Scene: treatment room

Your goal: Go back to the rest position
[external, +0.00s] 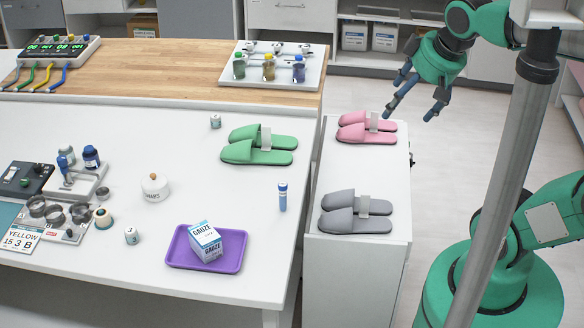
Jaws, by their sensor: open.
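My gripper (413,104) is open and empty, with its dark fingers spread and pointing down. It hangs in the air at the upper right of the external view, to the right of the pink slippers (368,130). It appears apart from everything around it. The pink slippers lie as a pair on the far part of the narrow white cabinet (330,265). My green arm reaches in from the right edge of the picture.
Grey slippers (352,222) lie on the near part of the cabinet. Green slippers (262,153), a blue tube (283,197) and a gauze box (205,243) on a purple tray (177,252) are on the white table (110,275). Open floor (443,160) lies right of the cabinet.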

